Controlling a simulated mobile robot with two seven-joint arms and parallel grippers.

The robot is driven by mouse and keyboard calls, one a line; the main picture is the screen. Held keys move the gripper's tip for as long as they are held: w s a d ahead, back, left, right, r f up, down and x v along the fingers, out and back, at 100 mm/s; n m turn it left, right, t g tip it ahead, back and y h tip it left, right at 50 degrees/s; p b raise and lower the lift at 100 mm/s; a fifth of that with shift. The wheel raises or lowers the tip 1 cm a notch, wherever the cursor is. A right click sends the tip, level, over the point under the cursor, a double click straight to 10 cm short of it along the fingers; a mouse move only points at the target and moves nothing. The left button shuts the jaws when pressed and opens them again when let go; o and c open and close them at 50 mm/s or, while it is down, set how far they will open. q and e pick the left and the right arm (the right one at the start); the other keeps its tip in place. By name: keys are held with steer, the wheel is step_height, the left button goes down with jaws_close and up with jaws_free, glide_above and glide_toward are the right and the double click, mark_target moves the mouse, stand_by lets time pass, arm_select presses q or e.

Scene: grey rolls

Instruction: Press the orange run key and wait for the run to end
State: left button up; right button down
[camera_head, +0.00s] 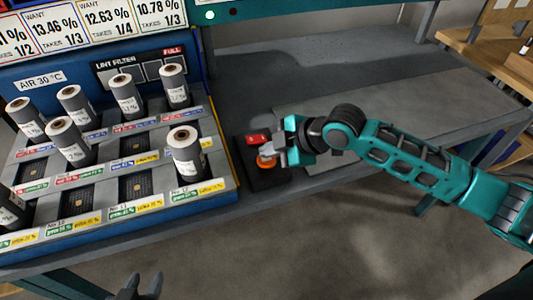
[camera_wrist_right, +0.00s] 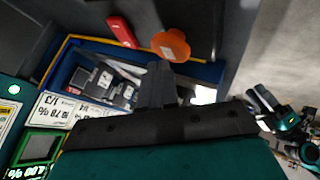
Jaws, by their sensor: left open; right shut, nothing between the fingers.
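The orange run key (camera_head: 266,161) sits on a dark key box (camera_head: 262,182) at the right of the blue machine. It also shows in the wrist view (camera_wrist_right: 172,43), just beyond my fingertips. A red key (camera_head: 257,139) lies behind it on the same box. My right gripper (camera_head: 281,157) is shut and empty, its fingertips at the right side of the orange key and partly covering it. I cannot tell whether they touch it. My left gripper (camera_head: 139,287) is open and empty at the bottom edge of the head view, well away from the keys.
The blue rack (camera_head: 218,195) holds several grey rolls (camera_head: 186,154) in labelled slots; some slots are empty. A board with percentage cards (camera_head: 107,20) stands behind, with a green light (camera_head: 210,15) beside it. The grey bench (camera_head: 330,75) behind my right arm is clear.

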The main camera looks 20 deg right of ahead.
mark_target(270, 161)
steer(key=shift+r, duration=0.35)
steer(key=shift+r, duration=0.15)
step_height(270, 161, up, 2)
steer(key=shift+r+p, duration=0.15)
steer(key=shift+p, duration=0.75)
steer(key=shift+r, duration=1.25)
